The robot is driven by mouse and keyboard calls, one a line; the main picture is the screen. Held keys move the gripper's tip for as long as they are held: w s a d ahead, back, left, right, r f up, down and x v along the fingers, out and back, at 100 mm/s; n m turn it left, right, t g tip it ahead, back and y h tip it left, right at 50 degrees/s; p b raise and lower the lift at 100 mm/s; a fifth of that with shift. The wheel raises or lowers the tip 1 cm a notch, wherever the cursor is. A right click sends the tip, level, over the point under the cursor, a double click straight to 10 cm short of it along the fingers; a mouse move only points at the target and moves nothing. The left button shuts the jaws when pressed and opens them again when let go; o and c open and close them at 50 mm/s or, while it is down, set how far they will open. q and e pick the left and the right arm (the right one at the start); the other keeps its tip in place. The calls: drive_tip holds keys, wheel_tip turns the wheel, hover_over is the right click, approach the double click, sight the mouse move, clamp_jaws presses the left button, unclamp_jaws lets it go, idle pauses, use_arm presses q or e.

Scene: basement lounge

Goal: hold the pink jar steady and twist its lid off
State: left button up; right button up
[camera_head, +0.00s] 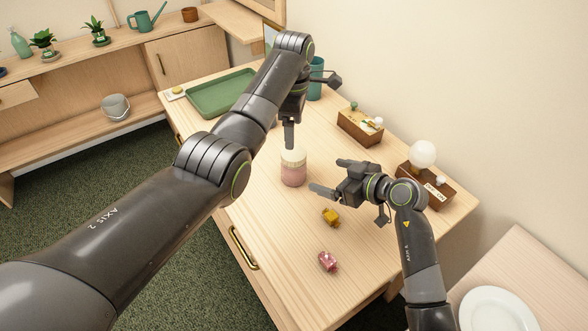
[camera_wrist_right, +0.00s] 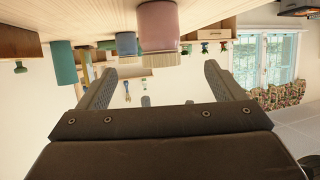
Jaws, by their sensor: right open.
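The pink jar (camera_head: 294,175) stands upright on the wooden table, with a cream lid (camera_head: 293,157) on top. My left gripper (camera_head: 289,136) hangs from above at the lid, fingers pointing down. Only one of its fingers shows clearly, and I cannot tell whether it touches the lid. My right gripper (camera_head: 327,176) is open and empty, just right of the jar, fingers pointing toward it. In the right wrist view, which is upside down, the jar (camera_wrist_right: 158,24) and its lid (camera_wrist_right: 157,59) appear beyond the gap between the two spread fingers (camera_wrist_right: 158,75).
A yellow wrapped piece (camera_head: 331,216) and a pink one (camera_head: 328,261) lie in front of the jar. A round white lamp (camera_head: 423,154) is near the wall.

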sight(302, 167)
use_arm(q)
drive_tip(key=shift+w+f, duration=0.1)
use_arm(e)
drive_tip(key=x, duration=1.3)
drive_tip(key=shift+w+f, duration=0.15)
drive_tip(key=shift+f, duration=0.05)
drive_tip(key=shift+c, duration=0.3)
